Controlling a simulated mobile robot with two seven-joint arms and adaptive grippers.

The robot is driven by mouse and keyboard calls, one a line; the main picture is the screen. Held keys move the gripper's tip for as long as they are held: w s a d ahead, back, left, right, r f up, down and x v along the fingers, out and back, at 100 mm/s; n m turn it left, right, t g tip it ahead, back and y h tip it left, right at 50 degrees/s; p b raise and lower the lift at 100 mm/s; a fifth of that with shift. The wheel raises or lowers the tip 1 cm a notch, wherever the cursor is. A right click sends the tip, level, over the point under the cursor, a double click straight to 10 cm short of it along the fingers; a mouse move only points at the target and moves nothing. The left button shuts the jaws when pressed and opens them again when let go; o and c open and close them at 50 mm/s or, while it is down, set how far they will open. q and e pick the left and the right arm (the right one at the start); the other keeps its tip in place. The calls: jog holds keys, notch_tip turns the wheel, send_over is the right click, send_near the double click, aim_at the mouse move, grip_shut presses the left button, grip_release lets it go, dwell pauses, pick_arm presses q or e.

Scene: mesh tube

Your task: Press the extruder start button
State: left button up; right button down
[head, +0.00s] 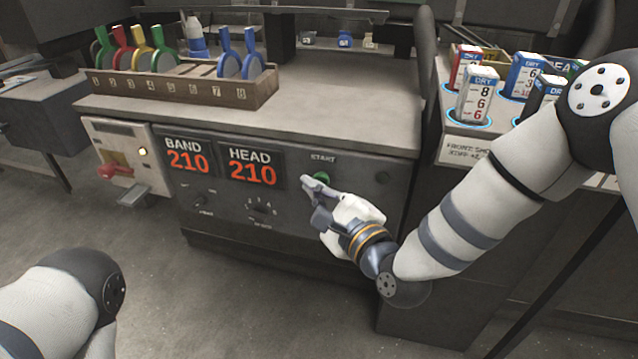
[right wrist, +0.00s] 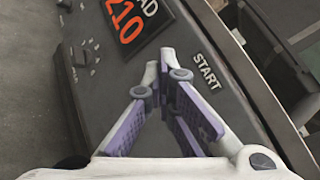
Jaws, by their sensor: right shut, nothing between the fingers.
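The green start button (head: 322,177) sits under the START label on the dark front panel (head: 385,205), right of the HEAD display. My right gripper (head: 307,184) is shut and empty, with its fingertips in front of the panel just left of the button. Whether they touch the panel or button cannot be told. In the right wrist view my right gripper (right wrist: 163,62) points at the panel left of the START label (right wrist: 207,72); the button itself is hidden there. Only a part of my left arm shows at the lower left; its gripper is out of view.
The BAND display (head: 188,161) and HEAD display (head: 252,167) both read 210, with knobs below. A white box with a red handle (head: 118,171) is at left. A wooden rack (head: 180,88) of coloured levers stands on the counter. DRY cartons (head: 478,95) stand at right.

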pick_arm(q)
jog(key=shift+f, duration=0.1)
pick_arm(e)
jog(key=shift+w+d, duration=0.15)
jog(key=shift+w, duration=0.2)
jog(key=shift+s, duration=0.15)
pick_arm(q)
jog(key=shift+w+r+p, duration=0.25)
jog(key=shift+r+p, duration=0.1)
jog(key=shift+r, duration=0.05)
pick_arm(e)
jog(key=shift+s+a, duration=0.2)
jog(key=shift+s, duration=0.35)
jog(key=shift+s+a, duration=0.2)
jog(key=shift+s, duration=0.3)
pick_arm(q)
jog(key=shift+p+v, duration=0.7)
jog(key=shift+v, duration=0.1)
pick_arm(e)
jog(key=s, duration=0.1)
jog(key=s+a, duration=0.1)
jog(key=s, duration=0.2)
jog(key=shift+s+a, duration=0.3)
jog(key=shift+s, duration=0.1)
pick_arm(q)
jog(key=shift+w, duration=0.1)
